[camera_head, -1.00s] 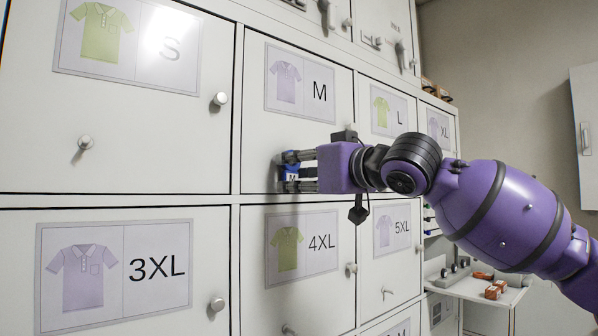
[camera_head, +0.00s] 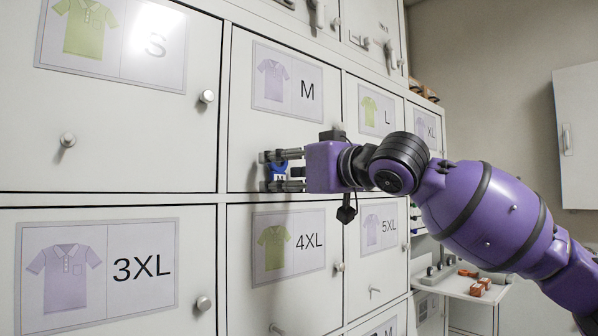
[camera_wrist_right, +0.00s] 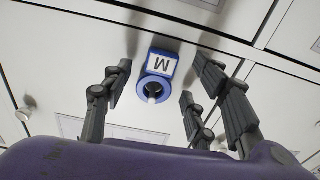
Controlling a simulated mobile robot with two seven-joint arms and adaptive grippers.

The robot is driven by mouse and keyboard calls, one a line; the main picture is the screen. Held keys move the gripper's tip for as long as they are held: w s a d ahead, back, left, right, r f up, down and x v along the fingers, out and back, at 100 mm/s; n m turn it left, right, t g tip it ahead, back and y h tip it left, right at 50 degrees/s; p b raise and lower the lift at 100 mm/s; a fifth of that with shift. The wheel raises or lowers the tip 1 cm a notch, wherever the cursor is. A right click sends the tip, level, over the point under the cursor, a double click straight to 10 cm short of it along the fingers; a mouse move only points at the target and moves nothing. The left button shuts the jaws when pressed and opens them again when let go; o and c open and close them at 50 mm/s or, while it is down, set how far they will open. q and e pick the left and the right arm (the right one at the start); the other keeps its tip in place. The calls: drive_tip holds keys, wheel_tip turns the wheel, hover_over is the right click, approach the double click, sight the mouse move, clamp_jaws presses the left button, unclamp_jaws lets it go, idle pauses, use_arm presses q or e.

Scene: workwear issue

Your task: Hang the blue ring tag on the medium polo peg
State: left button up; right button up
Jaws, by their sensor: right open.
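The blue ring tag (camera_head: 278,170) is at the lower part of the M polo door (camera_head: 240,130), between the fingers of my right gripper (camera_head: 265,171). How far the ring sits along the peg cannot be told. My left gripper is not in view.
Neighbouring doors carry S (camera_head: 155,45), L, 3XL (camera_head: 142,268), 4XL and 5XL signs, with round knobs (camera_head: 206,96) and pegs (camera_head: 67,140) sticking out. A shelf with orange items (camera_head: 480,286) is at the lower right. Open room lies in front of the doors.

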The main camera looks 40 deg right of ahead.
drive_tip(key=s+d, duration=0.1)
drive_tip(key=s, duration=1)
drive_tip(key=shift+s, duration=0.35)
